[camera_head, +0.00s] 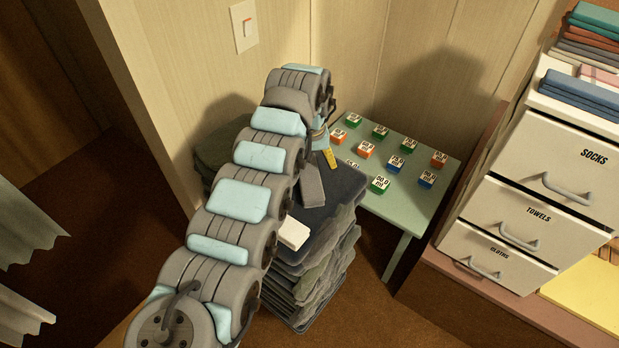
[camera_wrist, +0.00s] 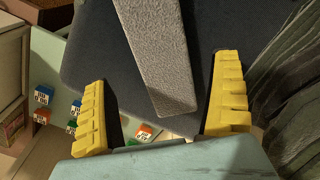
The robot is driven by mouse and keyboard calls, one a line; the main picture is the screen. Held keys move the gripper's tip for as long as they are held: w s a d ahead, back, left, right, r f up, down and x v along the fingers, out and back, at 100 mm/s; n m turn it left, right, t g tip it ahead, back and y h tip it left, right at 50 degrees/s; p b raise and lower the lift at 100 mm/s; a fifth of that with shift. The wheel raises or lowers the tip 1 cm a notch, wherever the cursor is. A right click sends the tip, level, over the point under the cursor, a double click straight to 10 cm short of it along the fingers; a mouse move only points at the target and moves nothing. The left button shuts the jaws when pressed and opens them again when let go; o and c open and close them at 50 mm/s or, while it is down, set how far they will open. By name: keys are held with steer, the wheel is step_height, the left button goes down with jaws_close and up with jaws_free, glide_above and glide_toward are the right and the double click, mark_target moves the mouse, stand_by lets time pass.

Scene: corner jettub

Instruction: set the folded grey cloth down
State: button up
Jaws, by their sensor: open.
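The folded grey cloth (camera_wrist: 158,50) is a narrow light-grey strip lying on the dark top layer (camera_wrist: 95,70) of a stack of folded cloths. In the head view the grey cloth (camera_head: 311,186) shows just below my gripper, partly hidden by my arm. My gripper (camera_wrist: 165,110) is open. Its yellow fingers stand apart on either side of the cloth's near end, with gaps at both sides and no visible contact. In the head view one yellow finger of my gripper (camera_head: 329,157) shows above the dark stack (camera_head: 338,188).
A white block (camera_head: 293,233) sits on the stack's near side. A pale green table (camera_head: 408,206) behind right holds several labelled coloured blocks. Another dark cloth pile (camera_head: 215,150) stands behind my arm. Drawers labelled socks, towels and cloths (camera_head: 545,205) stand at right.

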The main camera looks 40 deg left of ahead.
mark_target(309, 175)
steer(key=shift+s+a+f+p, duration=0.15)
steer(key=shift+f+p, duration=0.2)
steer(key=shift+f, duration=0.95)
steer(key=shift+s+d+f+p, duration=0.1)
steer(key=shift+f+p, duration=0.25)
steer(key=shift+f, duration=0.9)
steer(key=c, duration=1.3)
steer(key=shift+r, duration=0.1)
steer(key=shift+c, duration=0.2)
